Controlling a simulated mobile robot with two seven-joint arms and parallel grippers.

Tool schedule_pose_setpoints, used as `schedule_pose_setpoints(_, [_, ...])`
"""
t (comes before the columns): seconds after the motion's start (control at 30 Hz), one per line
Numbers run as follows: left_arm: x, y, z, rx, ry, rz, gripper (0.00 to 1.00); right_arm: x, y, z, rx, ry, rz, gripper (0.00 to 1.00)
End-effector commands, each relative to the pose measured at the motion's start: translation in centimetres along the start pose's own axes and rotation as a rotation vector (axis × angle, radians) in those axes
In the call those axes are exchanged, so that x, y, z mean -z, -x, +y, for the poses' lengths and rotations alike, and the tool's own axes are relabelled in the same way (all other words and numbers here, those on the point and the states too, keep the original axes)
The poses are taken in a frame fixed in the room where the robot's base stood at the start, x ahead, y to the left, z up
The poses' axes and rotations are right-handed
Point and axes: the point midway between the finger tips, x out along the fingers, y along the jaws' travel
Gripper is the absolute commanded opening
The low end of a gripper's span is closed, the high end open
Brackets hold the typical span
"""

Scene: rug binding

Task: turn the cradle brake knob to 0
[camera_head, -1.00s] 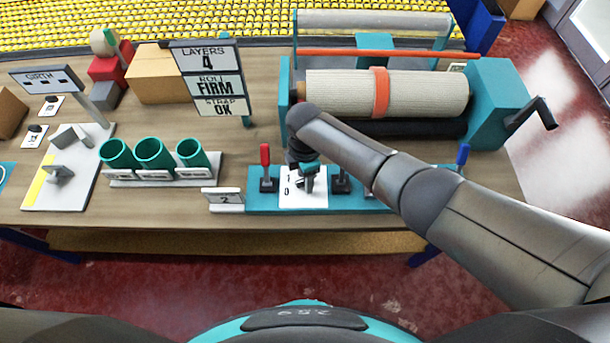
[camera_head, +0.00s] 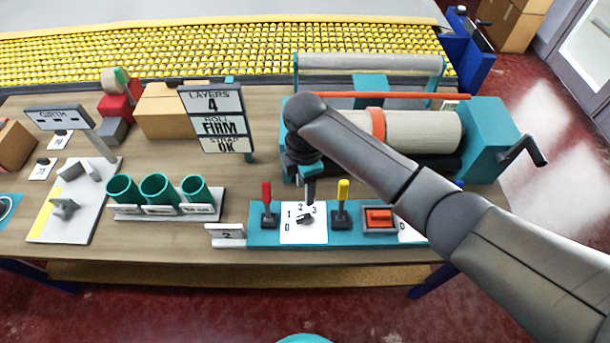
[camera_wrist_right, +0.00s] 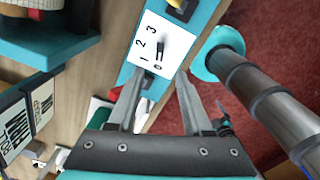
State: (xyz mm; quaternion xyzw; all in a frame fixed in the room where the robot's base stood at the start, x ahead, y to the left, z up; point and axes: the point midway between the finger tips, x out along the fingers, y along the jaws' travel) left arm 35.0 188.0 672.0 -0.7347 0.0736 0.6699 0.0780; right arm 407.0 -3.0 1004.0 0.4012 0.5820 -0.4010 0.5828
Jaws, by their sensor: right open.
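The brake knob (camera_head: 305,218) is a small dark bar-shaped knob on a white plate (camera_head: 318,236) marked 0, 1, 2 and 3. The plate sits on a teal control panel (camera_head: 260,238) at the table's front edge. In the right wrist view the knob (camera_wrist_right: 161,49) lies beyond the fingertips, with one end beside the 0; I cannot tell which end is its pointer. My right gripper (camera_head: 309,192) is above and just behind the knob in the head view, apart from it. Its fingers are spread and empty in the right wrist view (camera_wrist_right: 162,80). My left gripper is not in view.
A red lever (camera_head: 267,195) stands left of the plate, a yellow lever (camera_head: 343,193) and an orange rocker switch (camera_head: 379,217) right of it. The rug roll (camera_head: 425,132) in its teal stand is behind my right arm. A sign (camera_head: 218,118) and green cups (camera_head: 158,190) stand to the left.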

Motion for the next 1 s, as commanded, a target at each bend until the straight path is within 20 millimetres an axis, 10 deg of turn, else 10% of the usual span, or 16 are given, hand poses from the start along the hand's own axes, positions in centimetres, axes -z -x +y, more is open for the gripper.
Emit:
schedule_pose_setpoints(0.3, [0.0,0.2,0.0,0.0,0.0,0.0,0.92,0.0,2.6,0.0,0.001,0.0,0.0,0.5])
schedule_pose_setpoints(1.0, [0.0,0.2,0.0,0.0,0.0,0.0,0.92,1.5,1.8,-1.3,-0.016,-0.072,0.054,0.5])
